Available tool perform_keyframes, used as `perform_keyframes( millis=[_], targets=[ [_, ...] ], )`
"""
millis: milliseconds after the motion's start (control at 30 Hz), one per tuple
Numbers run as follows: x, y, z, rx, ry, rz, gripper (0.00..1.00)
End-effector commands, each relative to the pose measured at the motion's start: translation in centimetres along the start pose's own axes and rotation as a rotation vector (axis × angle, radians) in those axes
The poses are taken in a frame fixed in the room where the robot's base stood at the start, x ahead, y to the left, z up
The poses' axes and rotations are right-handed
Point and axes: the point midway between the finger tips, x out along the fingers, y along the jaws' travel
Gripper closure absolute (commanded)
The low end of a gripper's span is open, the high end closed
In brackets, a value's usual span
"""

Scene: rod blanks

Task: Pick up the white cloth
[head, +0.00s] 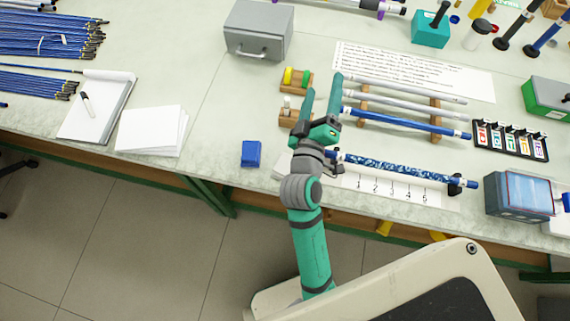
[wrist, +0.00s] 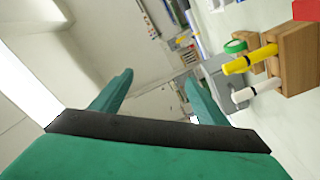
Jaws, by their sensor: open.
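A small white flat piece (head: 282,164), which may be the white cloth, lies near the front edge of the bench, just right of a blue block. My arm hides part of it, so I cannot tell its full shape. My gripper (head: 322,92) is open and empty above the bench, beyond this white piece and close to the rod rack. In the wrist view, my gripper (wrist: 158,80) shows two spread green fingers with nothing between them. The white piece cannot be made out in the wrist view.
The blue block (head: 251,154) stands left of my arm. Rods lie on the rack (head: 435,112), with a patterned blue rod (head: 400,168) in front. Wooden holders (head: 296,80) are beside my fingers.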

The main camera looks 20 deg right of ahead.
Motion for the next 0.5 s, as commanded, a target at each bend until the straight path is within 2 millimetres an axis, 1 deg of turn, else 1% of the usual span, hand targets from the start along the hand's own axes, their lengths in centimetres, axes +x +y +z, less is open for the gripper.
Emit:
perform_keyframes(
  millis=[33,100,200,267,400,500],
  targets=[
    [1.2,1.6,-0.4,0.006,-0.032,0.044,0.32],
    [2.5,3.6,-0.3,0.010,-0.089,0.096,0.32],
    [3.7,6.3,0.1,0.027,-0.178,0.160,0.32],
    [4.3,7.7,0.5,0.043,-0.237,0.192,0.32],
    [4.8,10.4,2.3,0.099,-0.392,0.248,0.32],
    [4.6,11.7,3.8,0.151,-0.511,0.269,0.32]
  ],
)
